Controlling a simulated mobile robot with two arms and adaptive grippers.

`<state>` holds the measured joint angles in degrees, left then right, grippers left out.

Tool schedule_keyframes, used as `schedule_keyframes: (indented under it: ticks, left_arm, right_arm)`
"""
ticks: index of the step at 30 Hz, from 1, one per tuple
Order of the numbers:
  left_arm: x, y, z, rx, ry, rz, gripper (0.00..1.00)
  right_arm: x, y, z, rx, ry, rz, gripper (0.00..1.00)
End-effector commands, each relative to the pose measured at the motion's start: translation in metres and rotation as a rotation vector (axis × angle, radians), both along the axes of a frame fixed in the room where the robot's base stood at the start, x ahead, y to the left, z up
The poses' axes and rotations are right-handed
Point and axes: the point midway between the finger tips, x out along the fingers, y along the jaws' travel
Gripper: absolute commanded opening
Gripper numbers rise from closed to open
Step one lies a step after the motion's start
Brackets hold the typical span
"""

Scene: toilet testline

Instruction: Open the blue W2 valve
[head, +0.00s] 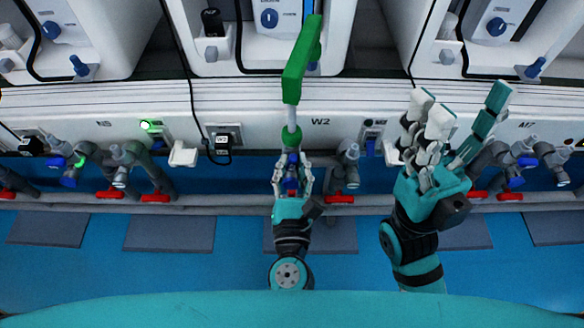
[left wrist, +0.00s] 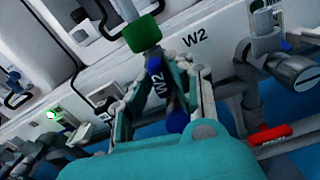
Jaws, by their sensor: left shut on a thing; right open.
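The blue W2 valve (left wrist: 156,84) has a white "W2" marking on its body, in the left wrist view. It also shows in the head view (head: 291,162), below the wall panel beside the "W2" label. My left gripper (head: 291,180) is shut on the valve, with its fingers on both sides, and they hide part of it. The same fingers show in the left wrist view (left wrist: 160,100). My right gripper (head: 458,130) is open and empty, raised in front of the panel to the right.
Grey pipes (head: 345,165) with red handles (head: 341,198) stand close to the right.

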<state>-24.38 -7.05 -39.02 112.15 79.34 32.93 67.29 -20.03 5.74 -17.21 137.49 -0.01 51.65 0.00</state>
Motion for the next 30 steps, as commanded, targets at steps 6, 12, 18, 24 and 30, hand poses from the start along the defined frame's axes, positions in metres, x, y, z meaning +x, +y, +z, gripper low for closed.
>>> schedule_keyframes:
  ticks: [6,12,18,24,30]
  left_arm:
    - [0.0004,0.0002,-0.0012,-0.124,-0.001,0.001,0.0]
    - [0.0005,0.0002,-0.0006,-0.187,0.0,0.0,0.0]
    - [0.0004,0.0002,0.0,-0.21,0.0,0.0,0.0]
    - [0.0004,0.0002,0.0002,-0.213,0.0,0.0,0.0]
    - [0.0004,0.0002,0.0002,-0.213,0.0,0.0,0.23]
  right_arm:
    - [0.0001,0.0,-0.0087,0.0,0.001,0.0,0.64]
    - [0.0002,0.0002,-0.0117,0.0,0.001,0.0,0.64]
    - [0.0002,0.0002,-0.0124,-0.001,0.002,0.0,0.64]
    - [0.0002,0.0001,-0.0123,-0.001,0.002,0.0,0.64]
    - [0.0002,0.0001,-0.0123,-0.001,0.002,0.0,0.64]
